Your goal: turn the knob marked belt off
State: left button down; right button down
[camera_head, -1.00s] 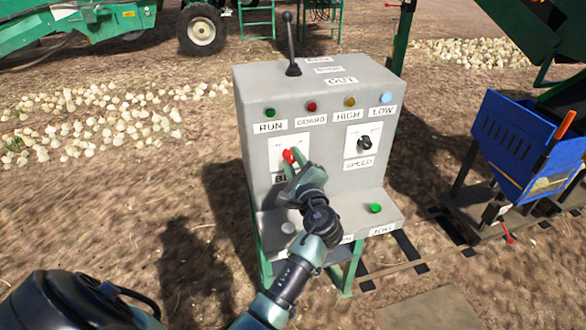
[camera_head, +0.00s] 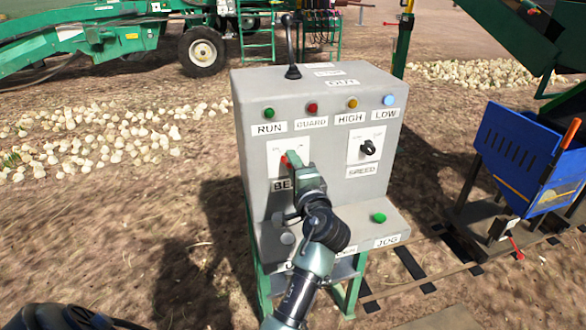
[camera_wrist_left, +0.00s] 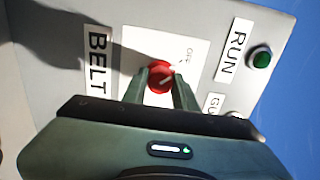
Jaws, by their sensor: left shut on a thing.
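The red belt knob (camera_head: 290,158) sits on a white plate on the front of the grey control box (camera_head: 345,215). In the left wrist view the red knob (camera_wrist_left: 161,77) lies between the two fingers, with a pale pointer line on it, an "OFF" mark near it and the BELT label (camera_wrist_left: 97,62) beside the plate. My left gripper (camera_head: 298,160) is shut on the knob, and it also shows in the left wrist view (camera_wrist_left: 160,90). In the head view it hides part of the knob, its plate and the BELT label. My right gripper is not in view.
The black speed knob (camera_head: 368,148) is to the right on the same face. A lever (camera_head: 291,50) stands on top of the box. A green button (camera_head: 379,218) is on the lower ledge. A blue bin (camera_head: 520,155) stands to the right.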

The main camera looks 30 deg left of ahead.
pick_arm(q)
jog(key=shift+f, duration=0.1)
dwell(0.3)
jog(key=c, duration=1.1)
grip_release()
